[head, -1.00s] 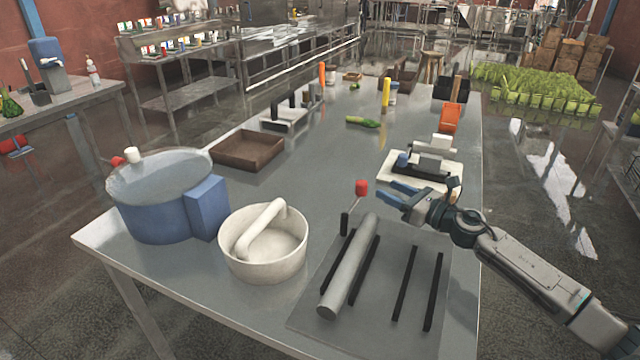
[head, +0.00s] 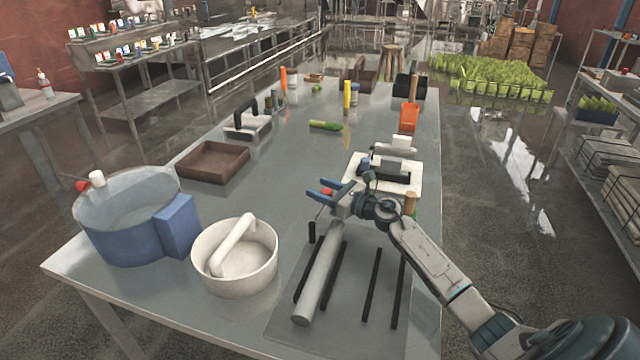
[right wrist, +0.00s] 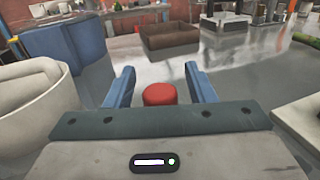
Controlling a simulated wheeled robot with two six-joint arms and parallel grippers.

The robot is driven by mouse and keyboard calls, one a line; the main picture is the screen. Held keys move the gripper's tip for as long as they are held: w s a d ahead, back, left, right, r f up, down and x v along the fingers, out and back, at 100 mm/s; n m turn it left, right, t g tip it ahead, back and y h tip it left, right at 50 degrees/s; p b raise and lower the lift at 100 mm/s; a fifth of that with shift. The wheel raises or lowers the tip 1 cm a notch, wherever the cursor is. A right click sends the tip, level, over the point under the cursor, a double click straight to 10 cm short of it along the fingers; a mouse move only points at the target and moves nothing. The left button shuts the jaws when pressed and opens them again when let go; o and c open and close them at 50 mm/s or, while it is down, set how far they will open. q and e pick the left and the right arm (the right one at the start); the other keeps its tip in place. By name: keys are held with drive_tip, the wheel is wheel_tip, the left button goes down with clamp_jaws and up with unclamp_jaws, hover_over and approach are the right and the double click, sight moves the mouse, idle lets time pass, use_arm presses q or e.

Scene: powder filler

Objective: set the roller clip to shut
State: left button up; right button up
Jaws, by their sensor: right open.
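A long grey roller (head: 320,272) lies on a grey board (head: 350,325) with dark slots at the front right of the table. A small red knob (head: 327,191) shows near the roller's far end and looks like the clip's handle; whether the clip is open or shut I cannot tell. My right gripper (head: 318,188) is open, its blue fingers over and around the knob in the head view. In the right wrist view the red knob (right wrist: 159,94) stands between the two fingers (right wrist: 159,75), with gaps on both sides. My left gripper is not in view.
A white pot with a bar handle (head: 235,283) and a blue pot (head: 125,235) stand to the left. A brown tray (head: 213,162) lies farther back. A white device (head: 412,185) stands just behind and right of my gripper.

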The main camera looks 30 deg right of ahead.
drive_tip(key=shift+w+a, duration=0.25)
drive_tip(key=shift+w, duration=0.2)
clamp_jaws()
drive_tip(key=shift+d, duration=0.1)
